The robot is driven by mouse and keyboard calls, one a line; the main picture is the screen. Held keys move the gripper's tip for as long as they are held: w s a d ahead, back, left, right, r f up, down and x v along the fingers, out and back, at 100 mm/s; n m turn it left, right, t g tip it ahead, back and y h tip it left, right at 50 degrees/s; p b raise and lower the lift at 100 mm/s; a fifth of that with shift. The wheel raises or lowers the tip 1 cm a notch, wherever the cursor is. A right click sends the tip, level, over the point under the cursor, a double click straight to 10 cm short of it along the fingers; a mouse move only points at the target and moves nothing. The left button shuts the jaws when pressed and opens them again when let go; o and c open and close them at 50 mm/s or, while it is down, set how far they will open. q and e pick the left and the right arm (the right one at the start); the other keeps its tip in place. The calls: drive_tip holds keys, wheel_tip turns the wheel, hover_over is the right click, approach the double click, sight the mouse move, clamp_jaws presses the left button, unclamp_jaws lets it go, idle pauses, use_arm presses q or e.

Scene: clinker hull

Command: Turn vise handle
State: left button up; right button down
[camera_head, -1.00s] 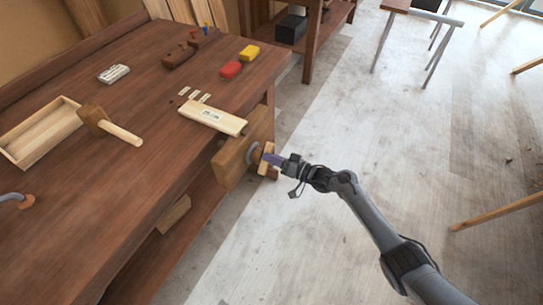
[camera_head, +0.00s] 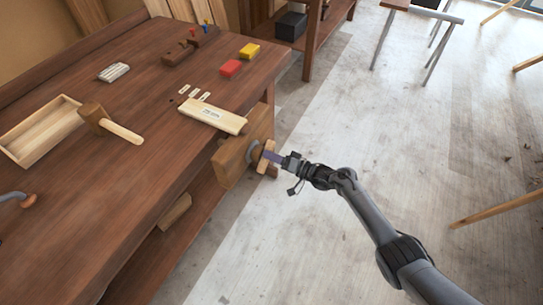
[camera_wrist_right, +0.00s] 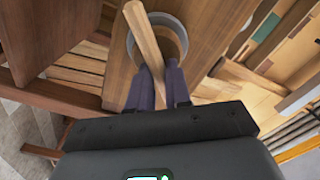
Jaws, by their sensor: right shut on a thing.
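The vise has a thick wooden jaw (camera_head: 232,161) at the bench's right edge, with a grey round collar on its front. The wooden vise handle (camera_head: 264,167) is a short bar across the collar, slightly tilted in the head view. My right gripper (camera_head: 273,157) is shut on the handle, its purple fingers pointing at the vise. In the right wrist view the handle (camera_wrist_right: 143,38) slants down between the two fingers (camera_wrist_right: 158,88), in front of the grey collar (camera_wrist_right: 172,37). The fingers hide the handle's near part. My left gripper is not in view.
A light labelled board (camera_head: 212,116) lies beside the vise. The floor (camera_head: 330,110) right of the bench is clear around my arm.

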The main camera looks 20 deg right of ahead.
drive_tip(key=shift+d+f, duration=0.15)
drive_tip(key=shift+f, duration=0.1)
drive_tip(key=c, duration=1.3)
unclamp_jaws()
drive_tip(key=shift+o, duration=0.8)
drive_tip(key=shift+r, duration=0.1)
drive_tip(key=shift+s+d, duration=0.1)
drive_tip(key=shift+s, duration=0.05)
drive_tip(key=p+v, duration=0.3)
drive_tip(key=v, duration=0.7)
drive_tip(key=shift+s+d, duration=0.2)
drive_tip(key=shift+c, duration=0.4)
